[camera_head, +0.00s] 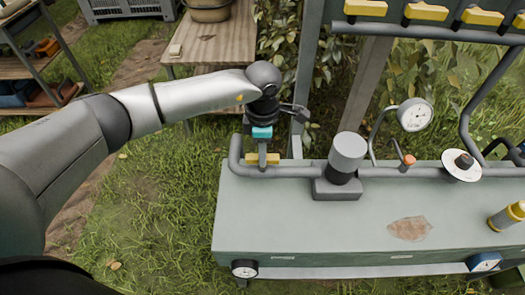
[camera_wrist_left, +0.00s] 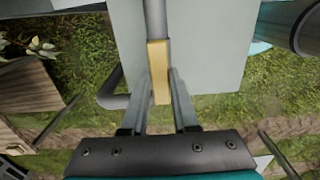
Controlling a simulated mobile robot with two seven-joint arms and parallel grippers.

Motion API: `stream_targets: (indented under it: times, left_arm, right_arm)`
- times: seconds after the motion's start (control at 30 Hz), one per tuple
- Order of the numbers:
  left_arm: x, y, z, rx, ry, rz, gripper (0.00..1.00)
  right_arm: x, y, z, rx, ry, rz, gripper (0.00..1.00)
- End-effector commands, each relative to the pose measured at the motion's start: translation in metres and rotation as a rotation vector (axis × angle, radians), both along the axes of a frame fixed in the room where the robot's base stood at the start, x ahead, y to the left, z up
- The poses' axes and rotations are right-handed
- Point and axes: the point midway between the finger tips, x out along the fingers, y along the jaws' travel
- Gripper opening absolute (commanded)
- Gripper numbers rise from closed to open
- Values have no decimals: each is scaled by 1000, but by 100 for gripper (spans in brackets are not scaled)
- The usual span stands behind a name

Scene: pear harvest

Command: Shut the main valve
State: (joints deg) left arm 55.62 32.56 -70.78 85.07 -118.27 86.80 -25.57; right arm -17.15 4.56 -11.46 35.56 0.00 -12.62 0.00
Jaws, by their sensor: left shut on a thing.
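A yellow valve handle (camera_head: 257,159) sits on the grey pipe (camera_head: 300,171) at the left end of the green bench (camera_head: 290,225). It lies roughly in line with the pipe. My left gripper (camera_head: 262,155) reaches down onto it from above and is shut on it. In the left wrist view the yellow handle (camera_wrist_left: 158,60) is between the two fingers of the left gripper (camera_wrist_left: 158,78), with the pipe (camera_wrist_left: 155,15) running on beyond it. The gripper hides part of the handle in the head view. My right gripper is not in view.
A grey cylindrical unit (camera_head: 347,155) stands on the bench just right of the handle. A round gauge (camera_head: 415,115) and a white disc with a black knob (camera_head: 462,165) are further right. A row of yellow levers (camera_head: 427,11) is above. A wooden table (camera_head: 215,45) stands behind left.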

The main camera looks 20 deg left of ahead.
Motion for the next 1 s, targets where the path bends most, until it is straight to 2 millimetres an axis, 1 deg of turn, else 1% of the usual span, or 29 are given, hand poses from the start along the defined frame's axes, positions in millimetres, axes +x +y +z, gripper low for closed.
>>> stream_targets:
  times: [0.27,0.47,0.67,1.0]
  left_arm:
    - [0,0,0,-1,-1,-8,0]
    - [1,0,0,0,-2,-68,0]
    - [1,0,-1,0,-2,-202,0]
    - [1,0,-2,0,-4,-519,0]
  right_arm:
    - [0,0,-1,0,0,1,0]
    - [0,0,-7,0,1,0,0]
    - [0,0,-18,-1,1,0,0]
    - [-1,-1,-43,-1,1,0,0]
